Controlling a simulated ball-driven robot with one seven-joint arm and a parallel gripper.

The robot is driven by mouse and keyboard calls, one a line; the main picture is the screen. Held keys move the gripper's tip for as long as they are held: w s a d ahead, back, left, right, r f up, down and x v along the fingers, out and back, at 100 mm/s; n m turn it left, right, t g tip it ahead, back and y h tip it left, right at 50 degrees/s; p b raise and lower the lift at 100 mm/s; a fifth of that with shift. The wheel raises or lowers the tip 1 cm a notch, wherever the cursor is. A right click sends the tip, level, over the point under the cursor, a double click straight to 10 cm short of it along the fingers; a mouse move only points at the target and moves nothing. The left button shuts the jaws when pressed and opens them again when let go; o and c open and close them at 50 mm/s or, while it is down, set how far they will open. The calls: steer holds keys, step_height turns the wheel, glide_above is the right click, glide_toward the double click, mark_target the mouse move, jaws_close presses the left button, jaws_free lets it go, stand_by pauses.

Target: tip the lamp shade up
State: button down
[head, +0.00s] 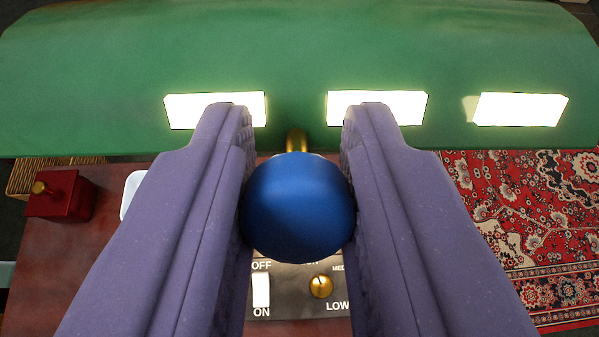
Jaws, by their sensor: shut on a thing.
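The lamp shade (300,60) is a wide green curved shape across the top of the head view, with bright white rectangular patches along its near edge. A brass stem (296,141) shows between the shade's near edge and a round blue knob (299,207). My gripper (300,125) has two purple fingers reaching up from the bottom of the view. They are shut on the blue knob, one pressed to each side of it. The fingertips overlap the shade's near edge in the picture; whether they touch it I cannot tell.
Below the knob is a dark control panel (287,308) with a white OFF/ON switch (261,290) and a brass dial (321,286). A red box with a brass knob (60,195) stands at the left on a reddish-brown tabletop (90,270). A patterned red rug (530,220) lies at the right.

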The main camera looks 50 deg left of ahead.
steer(key=shift+w+a+r, duration=0.1)
steer(key=shift+a+r, duration=0.05)
steer(key=shift+r, duration=0.15)
steer(key=c, duration=1.2)
jaws_free()
steer(key=shift+c, duration=0.2)
steer(key=o, duration=0.3)
steer(key=shift+f, duration=0.1)
steer(key=p+v, duration=0.2)
steer(key=v, duration=0.6)
steer(key=shift+f, duration=0.1)
